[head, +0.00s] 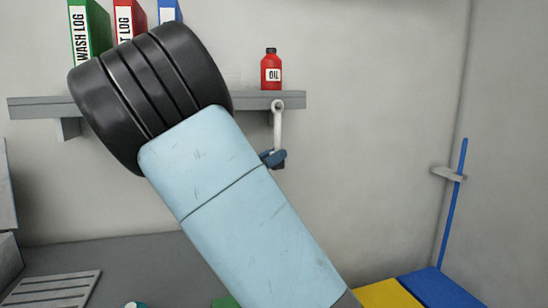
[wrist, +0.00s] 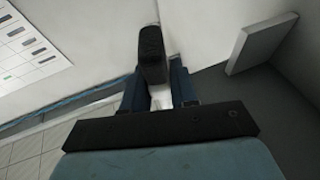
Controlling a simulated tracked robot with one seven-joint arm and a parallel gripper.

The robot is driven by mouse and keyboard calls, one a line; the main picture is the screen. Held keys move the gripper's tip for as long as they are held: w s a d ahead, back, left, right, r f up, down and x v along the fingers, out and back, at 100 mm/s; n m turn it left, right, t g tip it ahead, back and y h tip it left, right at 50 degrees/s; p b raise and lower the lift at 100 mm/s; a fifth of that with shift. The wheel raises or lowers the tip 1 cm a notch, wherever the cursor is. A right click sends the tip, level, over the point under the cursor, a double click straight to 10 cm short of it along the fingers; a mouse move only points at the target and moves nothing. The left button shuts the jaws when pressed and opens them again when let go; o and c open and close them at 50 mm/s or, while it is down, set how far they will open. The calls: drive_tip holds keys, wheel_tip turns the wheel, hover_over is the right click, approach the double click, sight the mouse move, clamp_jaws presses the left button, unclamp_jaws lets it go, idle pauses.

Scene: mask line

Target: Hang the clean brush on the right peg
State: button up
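Whether this is the clean brush I cannot tell. In the wrist view, my gripper (wrist: 155,75) shows two dark blue finger parts either side of a black block. A pale patch shows between the finger parts.
A grey shelf (head: 292,97) bears binders (head: 122,18) and a red oil bottle (head: 271,70). A blue pole (head: 454,205) stands in a wall clip at right. Yellow (head: 387,296) and blue (head: 437,287) surfaces lie lower right. The wrist view shows a grey panel (wrist: 258,42).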

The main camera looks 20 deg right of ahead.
drive_tip(key=o, duration=0.5)
drive_tip(key=shift+o, duration=0.2)
drive_tip(key=shift+a, duration=0.1)
drive_tip(key=v, duration=1.3)
drive_tip(key=s+d+f+n+g+y, duration=0.35)
drive_tip(key=s+d+y, duration=0.2)
drive_tip(key=d, duration=0.35)
drive_tip(key=s+d+f+n+g+y, duration=0.25)
drive_tip(key=s+d+f+y, duration=0.3)
drive_tip(key=d, duration=0.35)
drive_tip(key=s+a+r+n+t+y, duration=0.2)
drive_tip(key=s+r+n+y, duration=0.1)
drive_tip(key=s, duration=0.5)
drive_tip(key=s+a+r+n+t+y, duration=0.3)
drive_tip(key=s+r+n+y, duration=0.1)
drive_tip(key=s+y, duration=0.3)
drive_tip(key=shift+s+n+t, duration=0.3)
drive_tip(key=shift+s+n, duration=0.5)
drive_tip(key=shift+s, duration=0.5)
drive_tip(key=shift+a+r, duration=0.1)
drive_tip(key=shift+r, duration=0.05)
